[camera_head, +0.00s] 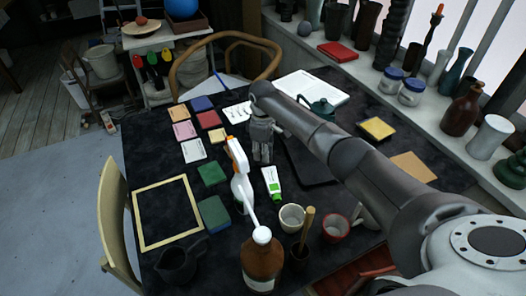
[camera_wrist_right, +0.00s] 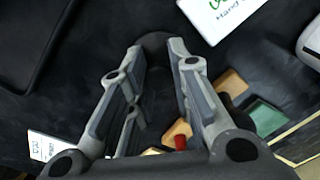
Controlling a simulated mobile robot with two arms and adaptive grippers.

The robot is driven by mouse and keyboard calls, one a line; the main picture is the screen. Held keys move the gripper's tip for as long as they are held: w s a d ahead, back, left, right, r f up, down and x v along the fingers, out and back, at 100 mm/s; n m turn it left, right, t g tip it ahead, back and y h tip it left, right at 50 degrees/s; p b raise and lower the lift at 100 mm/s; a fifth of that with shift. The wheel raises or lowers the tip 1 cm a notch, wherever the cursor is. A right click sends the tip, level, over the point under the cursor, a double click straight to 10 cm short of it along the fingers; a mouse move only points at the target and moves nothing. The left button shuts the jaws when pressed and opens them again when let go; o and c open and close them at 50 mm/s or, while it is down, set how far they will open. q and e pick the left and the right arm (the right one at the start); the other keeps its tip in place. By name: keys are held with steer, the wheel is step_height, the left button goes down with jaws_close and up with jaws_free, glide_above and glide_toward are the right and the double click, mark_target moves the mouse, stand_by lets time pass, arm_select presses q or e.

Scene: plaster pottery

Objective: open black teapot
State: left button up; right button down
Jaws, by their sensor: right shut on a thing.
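My right gripper (camera_head: 262,155) points down over the middle of the dark table. In the right wrist view its fingers (camera_wrist_right: 160,50) close around a dark round thing (camera_wrist_right: 155,42), black against the black cloth; I cannot tell whether it is the teapot's lid. The black teapot's body cannot be made out clearly there. A dark teal teapot (camera_head: 320,108) stands farther back, right of the gripper, with its lid on. A black jug (camera_head: 180,262) stands at the front left, well away from the gripper. My left gripper is not in view.
A white and orange spray bottle (camera_head: 240,180) and a green-white tube (camera_head: 271,182) stand close in front of the gripper. A brown bottle (camera_head: 262,262), a cream cup (camera_head: 291,217) and a red cup (camera_head: 335,228) are nearer. Coloured tiles (camera_head: 209,119) lie left.

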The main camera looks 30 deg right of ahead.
steer(key=c, duration=1.3)
jaws_free()
steer(key=shift+f, duration=0.1)
step_height(320, 180, up, 12)
steer(key=shift+r, duration=0.2)
